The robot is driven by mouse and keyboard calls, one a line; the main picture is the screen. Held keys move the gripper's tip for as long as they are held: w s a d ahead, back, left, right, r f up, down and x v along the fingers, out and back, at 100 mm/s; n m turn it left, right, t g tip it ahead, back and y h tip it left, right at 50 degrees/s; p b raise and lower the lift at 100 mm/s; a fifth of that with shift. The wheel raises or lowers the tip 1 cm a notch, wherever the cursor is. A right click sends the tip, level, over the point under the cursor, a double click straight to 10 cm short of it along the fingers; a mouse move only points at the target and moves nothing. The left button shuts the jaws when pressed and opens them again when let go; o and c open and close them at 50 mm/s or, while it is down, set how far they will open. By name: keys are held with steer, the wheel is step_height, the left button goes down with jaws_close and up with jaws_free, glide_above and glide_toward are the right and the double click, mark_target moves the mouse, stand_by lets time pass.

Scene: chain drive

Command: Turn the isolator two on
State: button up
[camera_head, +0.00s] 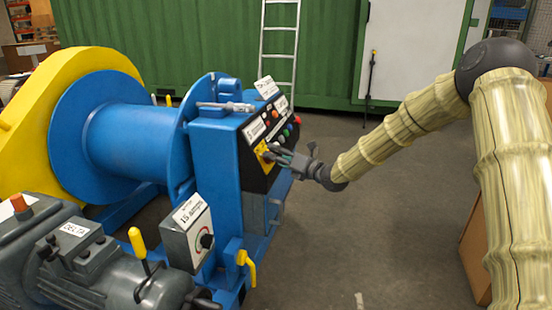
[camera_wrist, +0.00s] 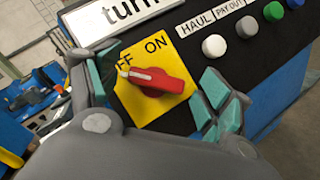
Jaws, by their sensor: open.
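A red rotary switch (camera_wrist: 158,83) sits on a yellow plate (camera_wrist: 140,110) marked OFF and ON in the wrist view. Its white pointer end is turned left, toward OFF. Whether this is isolator two cannot be read. In the head view the yellow plate (camera_head: 262,152) is on the black panel face, partly hidden by my gripper (camera_head: 274,153). In the wrist view my gripper (camera_wrist: 155,88) is open, with one teal-padded finger left of the switch and one right of it. The fingers appear apart from the knob.
Several coloured buttons (camera_wrist: 245,27) run to the upper right of the switch. A grey box with a black dial (camera_head: 207,241) and a yellow-handled lever (camera_head: 138,243) stand lower left. A blue winch drum (camera_head: 130,140) is at left. Open floor lies right of the panel.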

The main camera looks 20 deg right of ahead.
steer(key=shift+w+a, duration=0.3)
steer(key=shift+w, duration=0.1)
steer(key=c, duration=1)
